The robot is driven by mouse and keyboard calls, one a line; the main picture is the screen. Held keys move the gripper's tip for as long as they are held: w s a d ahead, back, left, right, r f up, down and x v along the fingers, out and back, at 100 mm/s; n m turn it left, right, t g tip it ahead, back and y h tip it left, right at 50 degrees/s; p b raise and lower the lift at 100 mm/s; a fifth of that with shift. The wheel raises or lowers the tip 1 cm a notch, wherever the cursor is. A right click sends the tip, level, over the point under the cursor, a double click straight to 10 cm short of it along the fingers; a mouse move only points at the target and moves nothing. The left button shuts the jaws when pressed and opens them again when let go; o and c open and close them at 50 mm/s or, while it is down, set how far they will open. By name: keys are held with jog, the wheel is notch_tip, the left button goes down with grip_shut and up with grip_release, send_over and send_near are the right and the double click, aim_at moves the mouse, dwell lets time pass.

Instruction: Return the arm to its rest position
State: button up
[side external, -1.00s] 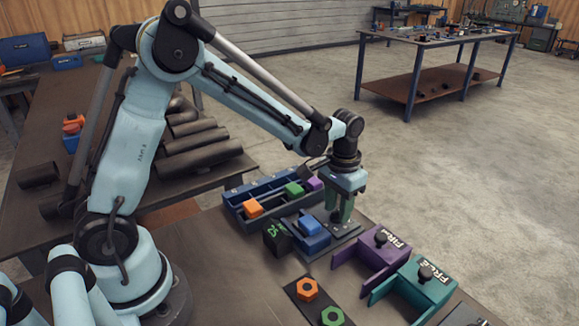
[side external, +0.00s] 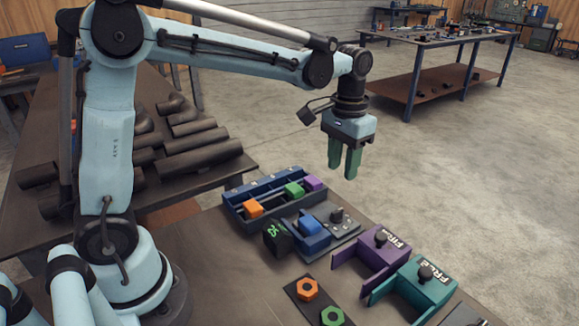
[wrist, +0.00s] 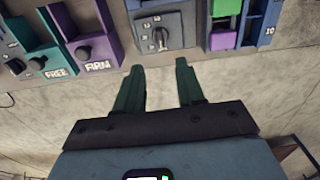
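My gripper (side external: 343,162) hangs above the workbench with its green fingers pointing down, clear of everything. In the wrist view the fingers (wrist: 158,88) stand apart with nothing between them. Below it is a grey panel (side external: 342,232) with a black knob (side external: 337,214) and a blue block (side external: 312,232). The panel and its knob also show in the wrist view (wrist: 180,28), beyond the fingertips.
A blue tray (side external: 240,220) holds orange, green and purple blocks. A purple fixture (side external: 377,250) and a teal fixture (side external: 425,283) stand at the right, each with a black knob. Orange and green nuts lie in front. Dark pipes (side external: 200,150) lie on the left table.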

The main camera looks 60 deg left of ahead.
jog(key=shift+r, duration=0.35)
jog(key=s+a+f+t, duration=0.1)
jog(key=s+a+t, duration=0.1)
jog(key=s+t, duration=0.5)
jog(key=s, duration=0.6)
